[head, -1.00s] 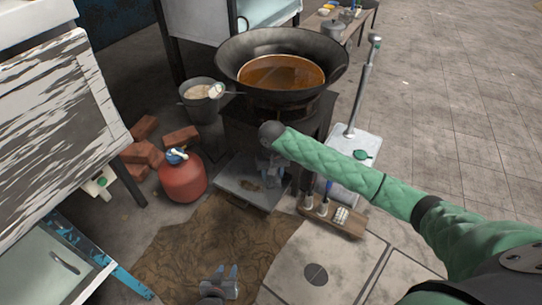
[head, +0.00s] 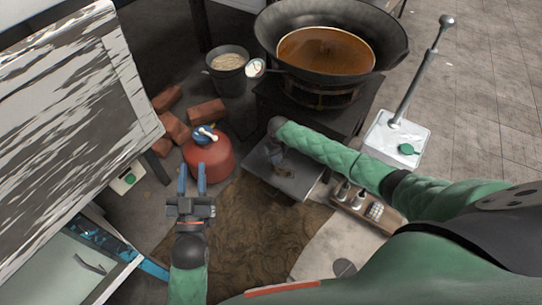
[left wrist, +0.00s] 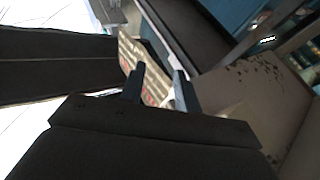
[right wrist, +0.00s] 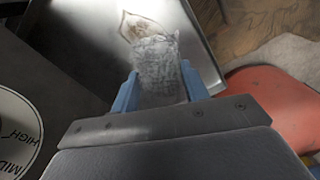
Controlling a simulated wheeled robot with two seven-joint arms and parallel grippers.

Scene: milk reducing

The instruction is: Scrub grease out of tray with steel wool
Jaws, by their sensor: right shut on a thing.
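The metal tray (head: 301,187) sits low in front of the burner stand, and it fills much of the right wrist view (right wrist: 78,40). My right gripper (head: 279,156) reaches down over the tray. In the right wrist view its fingers (right wrist: 160,90) are shut on a grey, fibrous steel wool pad (right wrist: 157,72). The pad lies over the tray's surface, beside a brownish grease patch (right wrist: 143,27); I cannot tell how firmly it touches. My left gripper (head: 192,181) is open and empty, in front of the red gas cylinder. Its spread fingers show in the left wrist view (left wrist: 160,82).
A wok of brown oil (head: 325,48) stands on the burner above the tray. The red cylinder (head: 208,160), bricks (head: 207,110) and a bucket (head: 228,75) are to the left.

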